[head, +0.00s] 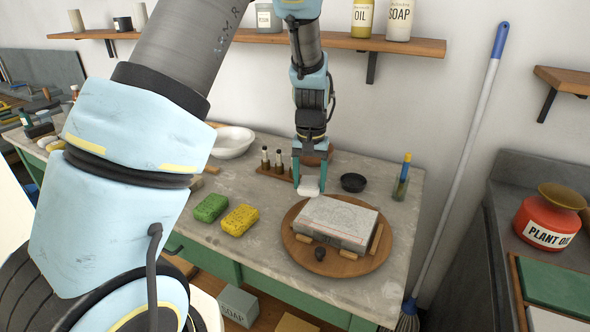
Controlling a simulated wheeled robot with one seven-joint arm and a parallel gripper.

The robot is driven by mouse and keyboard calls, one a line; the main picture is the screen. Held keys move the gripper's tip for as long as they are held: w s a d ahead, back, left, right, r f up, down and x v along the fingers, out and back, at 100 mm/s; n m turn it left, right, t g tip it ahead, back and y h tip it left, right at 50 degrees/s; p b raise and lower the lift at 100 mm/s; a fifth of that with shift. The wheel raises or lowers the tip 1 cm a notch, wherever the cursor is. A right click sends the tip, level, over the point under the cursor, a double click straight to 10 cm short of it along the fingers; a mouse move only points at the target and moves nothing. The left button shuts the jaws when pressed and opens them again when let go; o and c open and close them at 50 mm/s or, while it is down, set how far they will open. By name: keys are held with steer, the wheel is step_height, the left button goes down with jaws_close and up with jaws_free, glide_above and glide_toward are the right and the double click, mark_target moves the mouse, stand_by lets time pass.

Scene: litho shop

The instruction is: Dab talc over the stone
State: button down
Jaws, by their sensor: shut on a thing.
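The grey litho stone (340,220) lies flat on a round wooden board (318,264) on the bench, with small wooden pieces around its edges. My gripper (309,184) points down just behind the stone's back left corner. It is shut on a white pad (308,191), whose lower part shows below the fingers. The pad looks close to the stone's back edge; I cannot tell whether it touches anything. A small black bowl (353,182) sits on the bench to the right of my gripper. No talc can be made out on the stone.
A green sponge (211,208) and a yellow sponge (240,220) lie left of the stone. Small bottles (278,161) stand in a rack behind. A jar with a brush (402,178) stands at the back right.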

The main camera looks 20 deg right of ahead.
steer(key=shift+w+a+r+p, duration=0.1)
steer(key=shift+r+p, duration=0.45)
steer(key=shift+r, duration=0.3)
steer(key=shift+r+p, duration=1.4)
steer(key=shift+r, duration=0.55)
